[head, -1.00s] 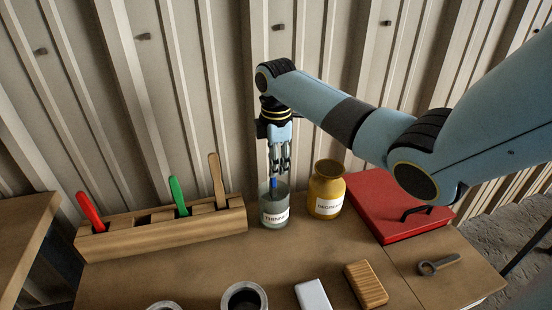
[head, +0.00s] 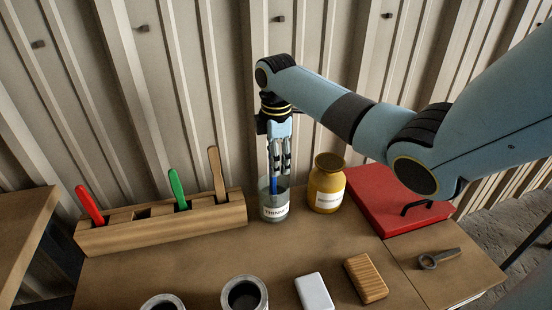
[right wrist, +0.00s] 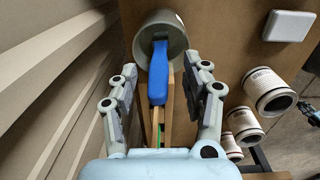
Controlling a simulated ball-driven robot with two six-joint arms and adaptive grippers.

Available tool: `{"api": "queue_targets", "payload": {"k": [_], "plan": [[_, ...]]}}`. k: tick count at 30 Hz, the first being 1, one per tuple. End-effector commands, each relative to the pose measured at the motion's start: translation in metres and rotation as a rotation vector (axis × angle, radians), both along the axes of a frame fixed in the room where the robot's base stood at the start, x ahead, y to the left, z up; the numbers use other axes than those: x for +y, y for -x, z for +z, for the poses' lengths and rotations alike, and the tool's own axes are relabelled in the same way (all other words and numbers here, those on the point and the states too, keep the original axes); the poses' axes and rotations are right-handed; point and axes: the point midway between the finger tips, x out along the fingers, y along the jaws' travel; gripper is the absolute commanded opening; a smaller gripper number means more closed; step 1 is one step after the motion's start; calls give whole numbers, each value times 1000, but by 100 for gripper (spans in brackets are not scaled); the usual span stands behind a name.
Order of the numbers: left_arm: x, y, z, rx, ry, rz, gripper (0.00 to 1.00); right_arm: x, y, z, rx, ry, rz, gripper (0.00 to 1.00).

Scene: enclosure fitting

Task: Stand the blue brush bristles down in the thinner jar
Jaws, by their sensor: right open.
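The blue brush (head: 273,185) stands in the thinner jar (head: 274,208), a greyish see-through jar with a white label, left of the yellow jar. Its blue handle sticks up out of the mouth; the bristle end is down inside, not clearly seen. In the right wrist view the blue handle (right wrist: 158,75) leans against the rim of the jar (right wrist: 178,40) and points back between the fingers. My right gripper (head: 280,172) is open just above the jar, its fingers apart on either side of the handle without gripping it.
A yellow degreaser jar (head: 326,185) stands close right of the thinner jar. A wooden rack (head: 160,232) with red, green and wooden handles is to the left. A red case (head: 395,210) lies to the right. Open cans, a white block (head: 314,292) and a ribbed block (head: 366,279) are in front.

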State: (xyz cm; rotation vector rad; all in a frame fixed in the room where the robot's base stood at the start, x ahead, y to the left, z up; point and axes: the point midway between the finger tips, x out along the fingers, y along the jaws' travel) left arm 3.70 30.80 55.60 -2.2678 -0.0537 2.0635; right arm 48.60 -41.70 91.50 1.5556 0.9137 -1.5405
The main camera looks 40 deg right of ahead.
Motion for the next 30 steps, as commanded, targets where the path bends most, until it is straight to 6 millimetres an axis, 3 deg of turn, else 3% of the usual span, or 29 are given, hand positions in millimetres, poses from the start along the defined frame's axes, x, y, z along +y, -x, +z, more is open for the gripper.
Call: {"api": "queue_targets", "payload": {"k": [15,21,30], "plan": [[-2,-1,0,-1,2,1,0,1,1,99,-5,1,0,48],[-2,-1,0,-1,3,1,0,2,2,116,-1,0,1,48],[-2,-1,0,-1,3,1,0,2,2,117,-1,0,0,48]]}}
